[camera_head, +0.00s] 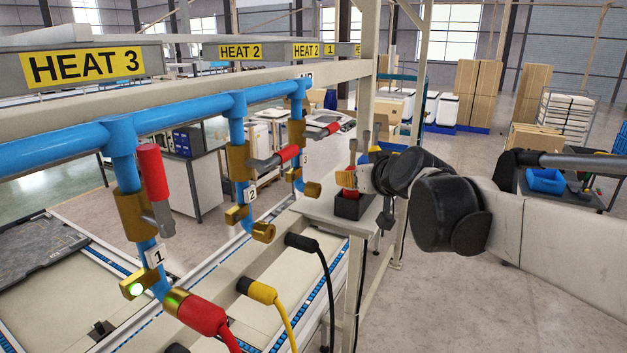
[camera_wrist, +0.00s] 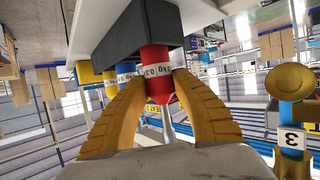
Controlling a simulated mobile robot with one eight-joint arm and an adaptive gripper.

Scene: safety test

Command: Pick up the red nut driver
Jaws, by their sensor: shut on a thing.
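The red nut driver (camera_wrist: 158,56) has a white label band and stands between the two yellow fingers of my gripper (camera_wrist: 160,82) in the wrist view. The fingers press on it from both sides, around the label. Its red end meets the black holder (camera_wrist: 110,30), and a grey metal shaft shows on the other side. In the head view my gripper (camera_head: 349,179) is at the black holder (camera_head: 350,207) on the white table, and a little red shows just above the holder. How deep the driver sits in it is hidden.
Yellow (camera_wrist: 110,82) and blue (camera_wrist: 126,72) labelled items stand behind the fingers in the wrist view. Blue pipes (camera_head: 190,112) with brass valves and red-handled levers run at left, with hoses below. The floor at right (camera_head: 440,290) is clear.

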